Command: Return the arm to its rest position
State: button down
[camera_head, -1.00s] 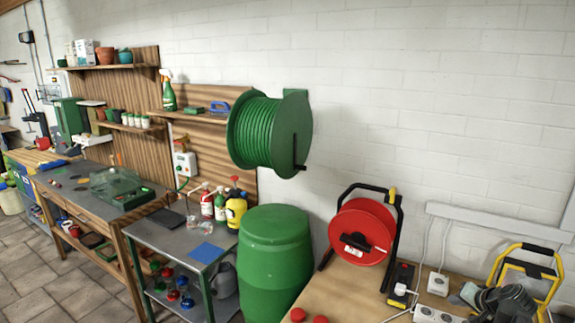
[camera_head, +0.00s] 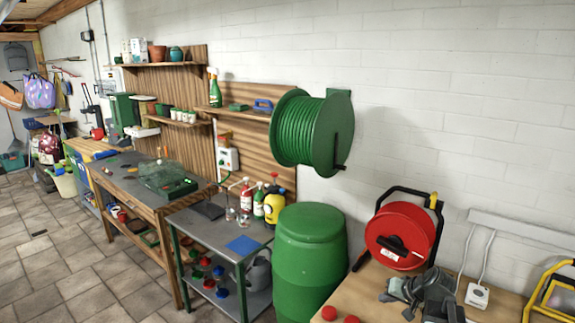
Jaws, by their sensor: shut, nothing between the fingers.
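My gripper (camera_head: 394,291) is at the bottom right, at the end of my dark grey arm (camera_head: 438,297). It appears in front of the wooden bench top (camera_head: 372,287), below the red cable reel (camera_head: 400,236). The fingers are small and partly merged with the arm in this view. They are shut, with nothing held. My arm hides part of the bench behind it. I cannot tell the gap between gripper and bench.
A red knob-like object (camera_head: 329,313) and another sit left of my gripper. A white socket (camera_head: 477,295) and a yellow frame (camera_head: 545,293) are to its right. A green barrel (camera_head: 310,262) stands left of the bench. Open tiled floor (camera_head: 50,240) lies far left.

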jog(key=shift+n+g, duration=0.8)
jog(key=shift+n, duration=0.1)
jog(key=a, duration=0.3)
jog(key=a+f, duration=0.1)
jog(key=a, duration=0.4)
jog(key=shift+s+a+f, duration=0.15)
jog(key=shift+s+a, duration=0.1)
jog(key=shift+a, duration=0.1)
jog(key=s+a+f+n+g, duration=0.3)
jog(key=s+a, duration=0.3)
jog(key=a, duration=0.6)
jog(key=s+d+f+m+g+h, duration=0.1)
jog(key=s+d+g+h, duration=0.1)
jog(key=s, duration=0.4)
jog(key=shift+d+g+h, duration=0.4)
jog(key=shift+d+h, duration=0.2)
jog(key=shift+d, duration=0.2)
